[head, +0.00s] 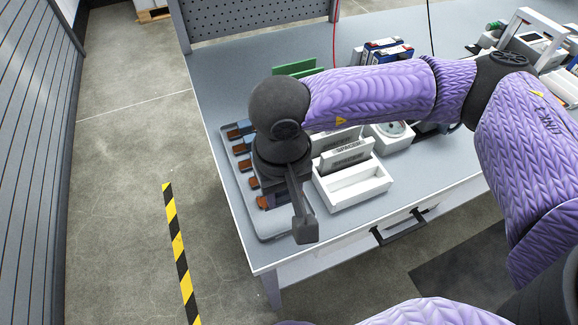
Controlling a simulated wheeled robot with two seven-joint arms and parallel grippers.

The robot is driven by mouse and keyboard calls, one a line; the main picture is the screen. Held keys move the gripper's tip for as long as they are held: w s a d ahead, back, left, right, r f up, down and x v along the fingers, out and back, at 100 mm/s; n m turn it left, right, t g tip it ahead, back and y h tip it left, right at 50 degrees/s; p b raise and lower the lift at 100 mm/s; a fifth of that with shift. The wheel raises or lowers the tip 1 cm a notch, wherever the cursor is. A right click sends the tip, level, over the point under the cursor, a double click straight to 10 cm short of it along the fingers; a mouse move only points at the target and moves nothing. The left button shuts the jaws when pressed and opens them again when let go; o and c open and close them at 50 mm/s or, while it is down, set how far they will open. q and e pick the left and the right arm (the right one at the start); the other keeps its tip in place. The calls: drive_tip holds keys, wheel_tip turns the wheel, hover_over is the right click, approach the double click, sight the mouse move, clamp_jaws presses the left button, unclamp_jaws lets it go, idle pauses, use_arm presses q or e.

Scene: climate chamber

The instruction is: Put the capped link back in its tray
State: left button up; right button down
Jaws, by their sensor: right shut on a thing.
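A grey tray (264,232) lies along the left end of the table and holds several small brown-and-blue links (241,148) in a row. My right gripper (304,225) points down over the front right part of this tray, beside the white box. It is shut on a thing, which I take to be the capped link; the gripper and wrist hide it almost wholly. My wrist also covers part of the tray's row, so I cannot tell which places there are empty. My left gripper is not in view.
A white box (358,192) with grey plates marked SPACER (347,154) stands just right of the gripper. Behind are a green board (294,68), blue-topped boxes (385,50) and a white device (391,134). The table's front edge is close; a drawer handle (399,228) sticks out below.

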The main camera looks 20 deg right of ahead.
drive_tip(key=shift+d+f+b, duration=0.15)
drive_tip(key=shift+f+b, duration=0.15)
drive_tip(key=shift+f, duration=0.25)
wheel_tip(320, 180, down, 6)
drive_tip(key=b, duration=0.3)
drive_tip(key=shift+r+b, duration=0.25)
drive_tip(key=shift+b, duration=0.15)
drive_tip(key=shift+w+f, duration=0.1)
drive_tip(key=shift+f, duration=0.1)
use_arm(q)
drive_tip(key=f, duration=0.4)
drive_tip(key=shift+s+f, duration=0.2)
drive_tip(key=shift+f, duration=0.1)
use_arm(e)
drive_tip(key=shift+r, duration=0.1)
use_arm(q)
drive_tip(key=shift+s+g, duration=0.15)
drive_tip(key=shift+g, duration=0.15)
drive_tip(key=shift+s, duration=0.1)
use_arm(e)
drive_tip(key=shift+b, duration=0.35)
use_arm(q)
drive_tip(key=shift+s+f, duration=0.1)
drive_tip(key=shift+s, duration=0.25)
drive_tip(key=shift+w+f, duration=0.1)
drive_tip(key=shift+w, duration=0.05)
